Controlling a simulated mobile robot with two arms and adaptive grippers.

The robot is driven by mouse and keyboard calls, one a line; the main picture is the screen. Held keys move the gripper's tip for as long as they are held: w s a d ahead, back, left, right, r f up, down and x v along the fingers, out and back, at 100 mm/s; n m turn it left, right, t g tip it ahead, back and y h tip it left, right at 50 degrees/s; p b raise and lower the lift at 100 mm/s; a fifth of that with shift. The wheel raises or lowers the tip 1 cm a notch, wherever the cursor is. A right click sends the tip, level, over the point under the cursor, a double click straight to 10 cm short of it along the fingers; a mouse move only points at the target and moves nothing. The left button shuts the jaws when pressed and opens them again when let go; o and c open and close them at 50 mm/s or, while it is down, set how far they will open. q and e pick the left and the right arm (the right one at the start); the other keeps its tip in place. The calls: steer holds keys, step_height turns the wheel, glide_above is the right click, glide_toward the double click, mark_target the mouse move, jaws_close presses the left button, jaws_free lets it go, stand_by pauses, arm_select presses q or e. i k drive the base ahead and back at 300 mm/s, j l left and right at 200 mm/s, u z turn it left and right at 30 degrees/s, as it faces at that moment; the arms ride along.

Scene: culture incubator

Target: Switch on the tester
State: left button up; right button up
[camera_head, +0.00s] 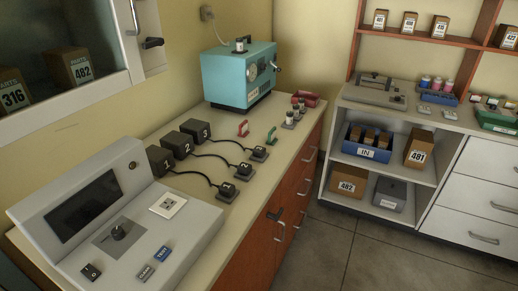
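The tester appears to be the grey sloped console (165,235) at the near left of the counter. Its screen (84,206) is dark. A black rocker switch (91,272) sits at its lower left front; its position is too small to read. A black knob (118,231) sits below the screen. A grey button (146,273) and a blue button (163,253) are to the right of the switch. A white square plate (168,205) with a small dark mark is at the panel's upper right. Neither of my grippers is in view.
Numbered black blocks (160,159) with cables to smaller blocks (228,192) lie behind the console. A teal machine (239,75) stands at the counter's back. A glass-fronted cabinet (120,30) overhangs at left. Shelves (385,185) stand at right; the grey floor (345,255) between is clear.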

mark_target(90, 272)
steer(key=u, duration=1.3)
steer(key=l+u, duration=0.1)
steer(key=i+l, duration=0.05)
